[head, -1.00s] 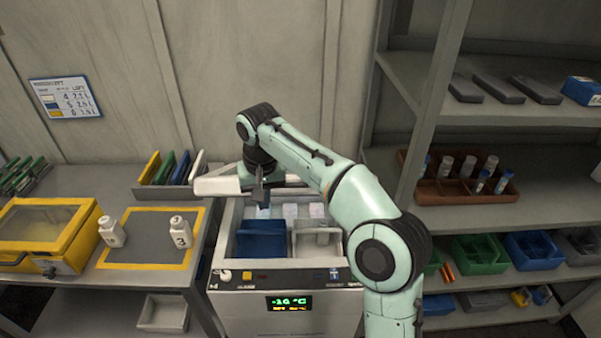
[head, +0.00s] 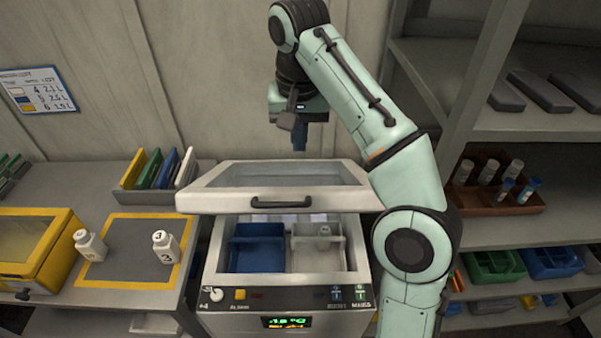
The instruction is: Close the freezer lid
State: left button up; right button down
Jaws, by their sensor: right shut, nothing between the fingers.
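The freezer (head: 287,297) is a light-coloured chest with a front control panel and a green display. Its lid (head: 205,200) is partly open, its front edge raised above the freezer's rim. The lid has a clear window and a dark bar handle (head: 282,203) along the front. Under the lid, a blue bin (head: 257,250) and a pale divided bin (head: 318,255) show inside. My right gripper (head: 299,145) is shut and empty, pointing down above the rear part of the lid, apart from it in the picture. My left gripper is out of view.
A bench on the left holds two white bottles (head: 90,245), a yellow-framed mat (head: 130,275), a yellow case (head: 35,240) and a rack of coloured folders (head: 158,178). Shelves on the right hold a brown vial tray (head: 490,200) and bins (head: 493,267), close behind my right arm.

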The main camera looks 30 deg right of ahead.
jog(key=b, duration=0.2)
send_near(299, 191)
jog(key=s+f, duration=0.1)
jog(key=s+a+f, duration=0.1)
jog(key=s+f+b, duration=0.1)
jog(key=shift+s+a+f, duration=0.2)
jog(key=shift+a, duration=0.15)
jog(key=shift+f, duration=0.25)
jog(key=shift+a+f, duration=0.1)
jog(key=shift+f, duration=0.05)
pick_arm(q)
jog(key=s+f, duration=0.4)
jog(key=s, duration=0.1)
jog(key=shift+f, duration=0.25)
